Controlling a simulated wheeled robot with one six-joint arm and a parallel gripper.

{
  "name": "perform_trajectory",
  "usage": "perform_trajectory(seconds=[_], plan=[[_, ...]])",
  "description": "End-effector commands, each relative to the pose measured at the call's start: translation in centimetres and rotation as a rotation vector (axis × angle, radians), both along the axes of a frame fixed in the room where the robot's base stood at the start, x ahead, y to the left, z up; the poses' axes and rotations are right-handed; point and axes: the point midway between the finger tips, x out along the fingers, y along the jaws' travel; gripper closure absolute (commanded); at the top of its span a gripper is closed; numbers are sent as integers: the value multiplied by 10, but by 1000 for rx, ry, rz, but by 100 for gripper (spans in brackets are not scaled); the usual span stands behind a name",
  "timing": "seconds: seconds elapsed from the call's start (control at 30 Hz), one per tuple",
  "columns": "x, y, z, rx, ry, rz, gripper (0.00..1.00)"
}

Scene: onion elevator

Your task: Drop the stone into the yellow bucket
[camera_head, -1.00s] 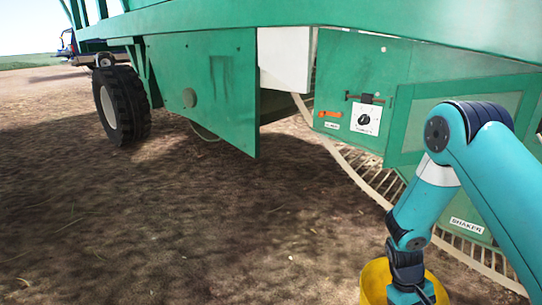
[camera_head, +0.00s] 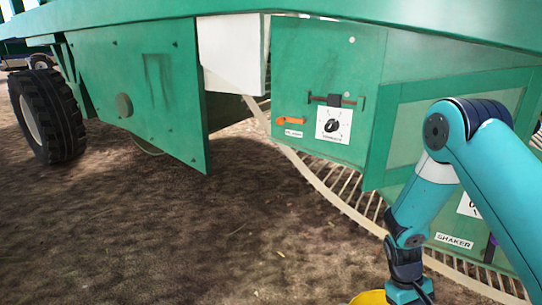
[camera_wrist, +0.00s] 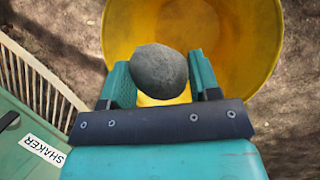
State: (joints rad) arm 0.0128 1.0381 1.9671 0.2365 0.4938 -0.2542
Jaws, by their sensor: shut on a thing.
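The stone (camera_wrist: 159,71) is grey and rounded. In the wrist view it sits between the two teal fingers of my gripper (camera_wrist: 161,84), which is shut on it. The yellow bucket (camera_wrist: 262,35) opens behind the stone in that view, so the stone shows against its inside. In the head view only a bit of the bucket's rim (camera_head: 368,298) shows at the bottom edge, beside my gripper (camera_head: 410,293). The stone is not visible in the head view.
A green machine (camera_head: 130,90) fills the upper head view, with a control panel (camera_head: 318,120), a slatted conveyor (camera_head: 345,200) and a "SHAKER" label (camera_head: 454,241). A black tyre (camera_head: 48,115) stands at left. Bare soil (camera_head: 200,235) lies open at lower left.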

Motion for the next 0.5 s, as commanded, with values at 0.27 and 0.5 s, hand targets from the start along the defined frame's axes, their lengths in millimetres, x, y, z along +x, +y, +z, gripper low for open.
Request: perform_trajectory(seconds=[0.27, 0.5], plan=[[1, 1, -38, 0, -1, 2, 77], [0, 0, -43, -1, -1, 1, 77]])
